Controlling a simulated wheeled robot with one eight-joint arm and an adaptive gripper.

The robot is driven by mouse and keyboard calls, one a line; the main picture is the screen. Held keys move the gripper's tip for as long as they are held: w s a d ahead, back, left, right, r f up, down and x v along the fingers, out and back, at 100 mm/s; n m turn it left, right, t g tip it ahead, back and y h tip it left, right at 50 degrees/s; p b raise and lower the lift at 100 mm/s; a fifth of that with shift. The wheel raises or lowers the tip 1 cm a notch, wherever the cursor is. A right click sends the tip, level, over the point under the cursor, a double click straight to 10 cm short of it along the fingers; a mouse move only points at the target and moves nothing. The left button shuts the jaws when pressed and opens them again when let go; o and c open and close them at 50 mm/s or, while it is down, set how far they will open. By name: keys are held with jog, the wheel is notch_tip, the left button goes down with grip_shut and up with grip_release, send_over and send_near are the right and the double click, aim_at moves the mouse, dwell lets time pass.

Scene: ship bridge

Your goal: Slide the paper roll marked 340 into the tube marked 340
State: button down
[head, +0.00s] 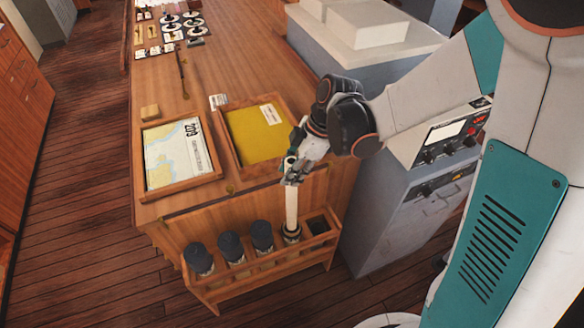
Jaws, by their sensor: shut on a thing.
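A white paper roll (291,206) stands nearly upright in my gripper (292,175), which is shut on it near its upper end. The roll's top pokes out above the fingers. Its lower end meets the mouth of an uncapped tube (291,235) in the wooden rack (262,265). I cannot tell how far inside the tube the lower end sits. No 340 mark is readable on the roll or the tube.
Three tubes with dark caps (231,247) stand left of the uncapped tube. A dark open slot (318,226) lies to its right. On the wooden table are a framed chart (176,155) and a tray with a yellow sheet (256,133). A grey console (400,215) stands right of the rack.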

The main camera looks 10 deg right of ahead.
jog(key=b, duration=0.4)
send_over(292, 221)
jog(key=w, duration=0.2)
jog(key=shift+f, duration=3.15)
notch_tip(292, 221, down, 19)
jog(key=b, duration=1.6)
jog(key=shift+s+d+r, duration=0.1)
jog(key=shift+s+r, duration=0.05)
jog(key=shift+r, duration=0.05)
jog(key=shift+f+b, duration=0.2)
jog(key=shift+b, duration=0.2)
jog(key=shift+f+b, duration=0.3)
jog(key=c, duration=1.2)
grip_release()
jog(key=o, duration=0.6)
